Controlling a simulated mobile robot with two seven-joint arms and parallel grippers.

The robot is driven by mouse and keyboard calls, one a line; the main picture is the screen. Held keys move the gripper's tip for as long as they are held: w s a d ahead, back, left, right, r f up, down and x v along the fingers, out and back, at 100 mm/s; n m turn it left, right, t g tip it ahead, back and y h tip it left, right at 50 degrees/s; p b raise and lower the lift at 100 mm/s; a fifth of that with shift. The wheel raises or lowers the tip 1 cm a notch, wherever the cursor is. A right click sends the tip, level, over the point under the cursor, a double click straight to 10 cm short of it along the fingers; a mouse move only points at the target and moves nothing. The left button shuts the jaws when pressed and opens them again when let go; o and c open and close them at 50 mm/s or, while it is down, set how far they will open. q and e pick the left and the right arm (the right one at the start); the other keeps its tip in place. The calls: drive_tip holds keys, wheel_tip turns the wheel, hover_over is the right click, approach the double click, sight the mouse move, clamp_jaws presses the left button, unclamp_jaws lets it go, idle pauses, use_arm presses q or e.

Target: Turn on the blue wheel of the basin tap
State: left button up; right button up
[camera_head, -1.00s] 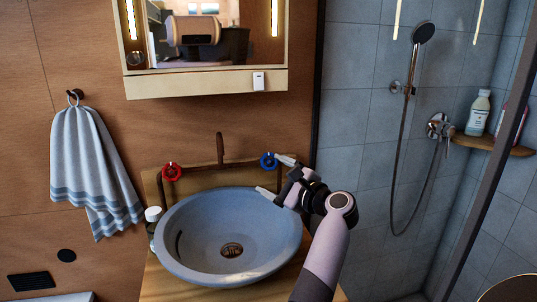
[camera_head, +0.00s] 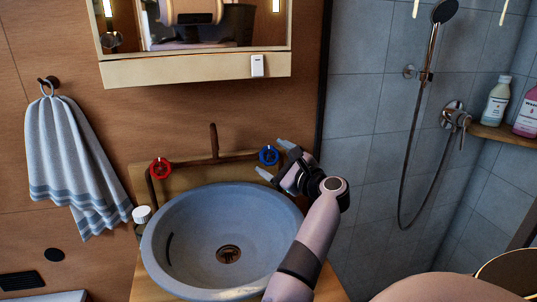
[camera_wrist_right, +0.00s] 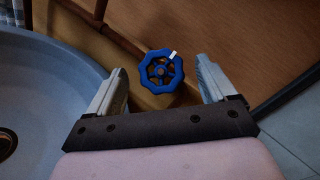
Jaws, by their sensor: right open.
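The blue wheel (camera_head: 269,155) sits at the right end of the brown tap pipe, behind the basin. In the right wrist view the blue wheel (camera_wrist_right: 161,71) has several spokes and a white mark at its upper right rim. My right gripper (camera_head: 273,158) is open, with its two fingertips on either side of the wheel's front, one above and one below in the head view. In the wrist view the wheel lies between and just beyond the fingertips (camera_wrist_right: 160,75); I cannot tell if they touch it. The red wheel (camera_head: 160,168) is at the pipe's left end. My left gripper is not in view.
The blue-grey basin (camera_head: 180,275) stands on a wooden counter below the tap. A white-capped bottle (camera_head: 142,214) is left of it. A mirror cabinet (camera_head: 190,70) hangs above. A tiled shower with a hose is on the right.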

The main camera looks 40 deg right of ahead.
drive_tip(key=shift+w+d, duration=0.2)
drive_tip(key=shift+w, duration=1.15)
drive_tip(key=c, duration=1)
drive_tip(key=shift+o, duration=0.2)
drive_tip(key=shift+n, duration=0.3)
drive_tip(key=n+g+y+p, duration=0.1)
drive_tip(key=n+p, duration=0.1)
drive_tip(key=n+y+p, duration=0.1)
drive_tip(key=n, duration=0.1)
drive_tip(key=shift+g+p, duration=0.35)
drive_tip(key=shift+g, duration=0.05)
drive_tip(key=shift+n+g+y, duration=0.3)
drive_tip(key=shift+n+y, duration=0.2)
drive_tip(key=shift+n, duration=0.4)
drive_tip(key=shift+f+n+g+p, duration=0.1)
drive_tip(key=shift+n+g+p, duration=0.2)
drive_tip(key=shift+n+g, duration=0.45)
drive_tip(key=shift+a+n, duration=0.1)
drive_tip(key=shift+n, duration=0.25)
